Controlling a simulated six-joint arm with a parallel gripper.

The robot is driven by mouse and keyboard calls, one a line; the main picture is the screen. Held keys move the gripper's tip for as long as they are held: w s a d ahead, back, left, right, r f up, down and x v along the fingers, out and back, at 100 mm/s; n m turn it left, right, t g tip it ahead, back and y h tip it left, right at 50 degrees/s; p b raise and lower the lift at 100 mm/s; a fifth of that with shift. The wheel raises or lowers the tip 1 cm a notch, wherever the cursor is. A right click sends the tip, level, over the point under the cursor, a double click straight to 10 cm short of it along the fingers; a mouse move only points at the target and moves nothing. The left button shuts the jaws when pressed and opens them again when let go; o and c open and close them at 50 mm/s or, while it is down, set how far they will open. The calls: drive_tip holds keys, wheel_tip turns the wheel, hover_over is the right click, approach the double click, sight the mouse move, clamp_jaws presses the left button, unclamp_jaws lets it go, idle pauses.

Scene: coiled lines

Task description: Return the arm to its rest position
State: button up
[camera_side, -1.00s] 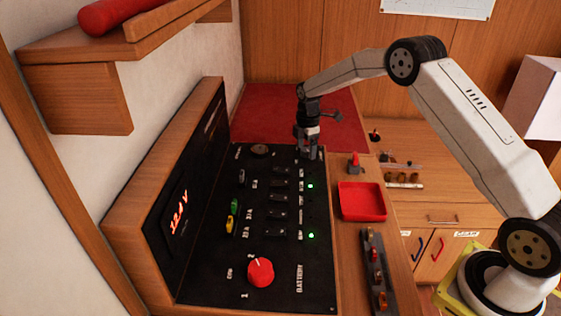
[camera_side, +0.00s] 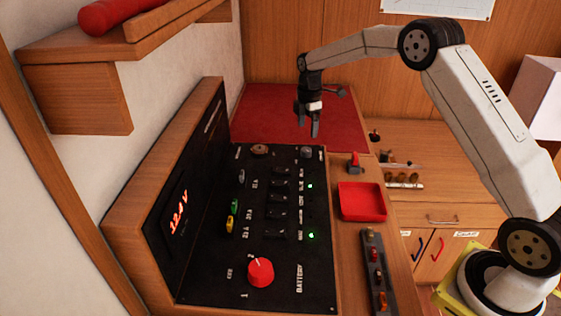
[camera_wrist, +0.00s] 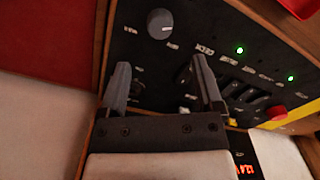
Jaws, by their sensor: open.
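My gripper (camera_side: 309,130) is open and empty. In the side view it hangs above the far end of the black switch panel (camera_side: 210,277), in front of the red mat. In the wrist view both fingers of my gripper (camera_wrist: 160,80) stand apart, with the panel (camera_wrist: 188,20) behind them. A grey knob (camera_side: 307,152) sits on the panel's far right corner, below the fingers and apart from them. The same knob shows in the wrist view (camera_wrist: 160,24), beyond the fingertips. Two green lights are lit on the panel.
A red battery knob (camera_side: 261,272) is at the panel's near end. A red tray (camera_side: 362,201) and a fuse strip (camera_side: 376,270) lie right of the panel. A wooden shelf (camera_side: 75,99) juts from the left wall. The red mat (camera_side: 262,105) is bare.

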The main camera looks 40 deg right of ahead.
drive_tip(key=shift+s+a+r+m, duration=0.2)
drive_tip(key=shift+s+a+m, duration=0.3)
drive_tip(key=shift+s+a, duration=0.05)
drive_tip(key=s+a+m+t, duration=0.1)
drive_tip(key=s+a+m, duration=0.2)
drive_tip(key=s, duration=0.6)
drive_tip(key=s+a+m, duration=0.4)
drive_tip(key=s+m, duration=0.2)
drive_tip(key=s, duration=0.3)
drive_tip(key=s+a+f+m+t, duration=0.1)
drive_tip(key=s+a+m, duration=0.3)
drive_tip(key=s, duration=0.5)
drive_tip(key=shift+s+m+t, duration=0.15)
drive_tip(key=shift+m+t, duration=0.15)
drive_tip(key=shift+m, duration=0.3)
